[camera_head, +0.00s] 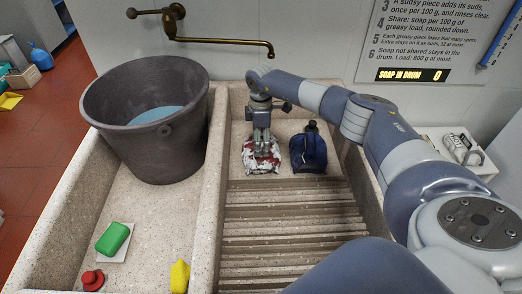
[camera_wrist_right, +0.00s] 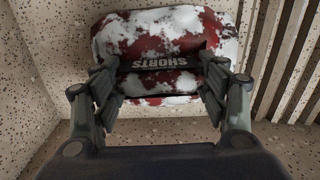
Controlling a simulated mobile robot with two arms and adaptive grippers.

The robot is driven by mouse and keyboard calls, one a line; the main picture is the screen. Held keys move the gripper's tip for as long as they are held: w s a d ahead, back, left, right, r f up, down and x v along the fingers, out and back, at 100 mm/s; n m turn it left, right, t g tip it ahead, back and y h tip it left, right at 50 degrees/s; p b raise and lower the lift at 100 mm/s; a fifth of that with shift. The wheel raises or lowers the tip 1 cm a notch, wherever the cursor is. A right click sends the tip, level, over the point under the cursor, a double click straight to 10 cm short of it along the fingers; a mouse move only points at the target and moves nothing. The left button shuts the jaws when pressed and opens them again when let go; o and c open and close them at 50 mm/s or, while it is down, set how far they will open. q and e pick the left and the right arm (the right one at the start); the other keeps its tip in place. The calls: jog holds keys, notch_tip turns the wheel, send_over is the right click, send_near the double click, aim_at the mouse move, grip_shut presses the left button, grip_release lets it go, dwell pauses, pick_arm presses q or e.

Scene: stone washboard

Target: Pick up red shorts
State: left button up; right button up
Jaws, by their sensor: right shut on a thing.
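The red shorts (camera_head: 262,160) are a red bundle covered in white patches, lying at the back of the ribbed washboard basin. In the right wrist view the red shorts (camera_wrist_right: 165,35) show the printed word "SHORTS". My right gripper (camera_head: 262,148) points down onto them. In the right wrist view its fingers (camera_wrist_right: 160,85) stand on both sides of part of the bundle, shut on it. The underside of the bundle is hidden. My left gripper is not in view.
A dark blue bundle (camera_head: 309,150) sits just right of the shorts. A grey bucket (camera_head: 150,125) with water stands in the left basin, with green soap (camera_head: 113,238), a red item (camera_head: 92,280) and a yellow item (camera_head: 180,276). A brass tap (camera_head: 220,41) is above.

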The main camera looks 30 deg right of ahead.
jog(key=shift+r, duration=5.05)
